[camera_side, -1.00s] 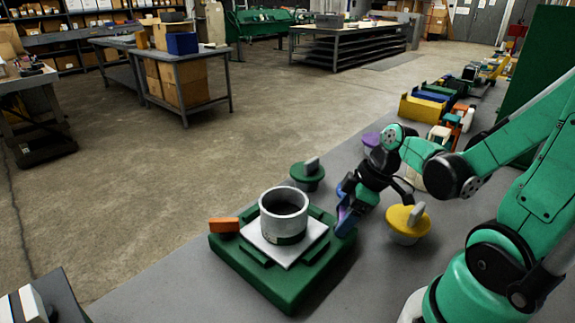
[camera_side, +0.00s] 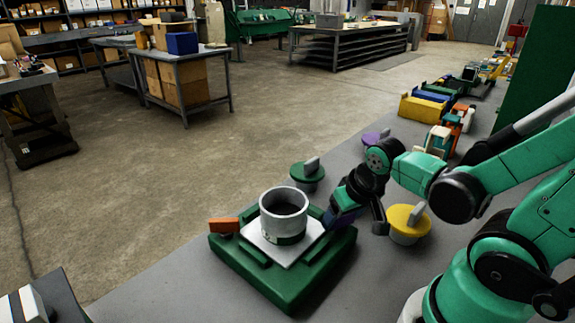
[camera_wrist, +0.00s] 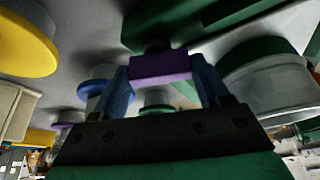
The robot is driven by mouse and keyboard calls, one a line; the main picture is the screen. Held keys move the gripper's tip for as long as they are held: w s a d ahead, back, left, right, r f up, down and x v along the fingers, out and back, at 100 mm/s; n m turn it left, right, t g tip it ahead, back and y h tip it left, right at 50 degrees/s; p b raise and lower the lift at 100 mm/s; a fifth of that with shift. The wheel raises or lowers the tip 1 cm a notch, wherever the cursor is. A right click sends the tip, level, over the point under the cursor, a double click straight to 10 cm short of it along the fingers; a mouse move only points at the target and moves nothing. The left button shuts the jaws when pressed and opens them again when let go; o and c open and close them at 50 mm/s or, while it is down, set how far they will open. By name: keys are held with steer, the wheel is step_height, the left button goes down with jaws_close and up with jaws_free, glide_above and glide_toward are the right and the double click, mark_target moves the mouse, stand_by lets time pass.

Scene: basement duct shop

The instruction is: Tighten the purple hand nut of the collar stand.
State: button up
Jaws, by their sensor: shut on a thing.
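The collar stand (camera_side: 290,290) is a green block with a pale plate (camera_side: 262,249) and an upright grey ring-shaped collar (camera_side: 283,226) on top. The purple hand nut (camera_wrist: 161,68) is a small block at the stand's right side. It shows between my gripper's two blue fingers in the wrist view. My gripper (camera_side: 341,214) is shut on it, with one finger on each side. In the side view my wrist and fingers cover most of the nut. An orange block (camera_side: 223,225) sits at the stand's left side.
A green knobbed lid (camera_side: 308,177) stands behind the stand. A yellow one (camera_side: 405,222) stands close to the right of my wrist, and a purple one (camera_side: 372,140) behind my arm. Several coloured bins and parts line the bench farther back. The bench front is clear.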

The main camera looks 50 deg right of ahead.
steer(key=shift+m+g+h, duration=0.5)
steer(key=shift+m+h, duration=0.2)
steer(key=shift+m, duration=1.5)
steer(key=o, duration=1.3)
steer(key=shift+a+r, duration=0.1)
steer(key=shift+v, duration=2.65)
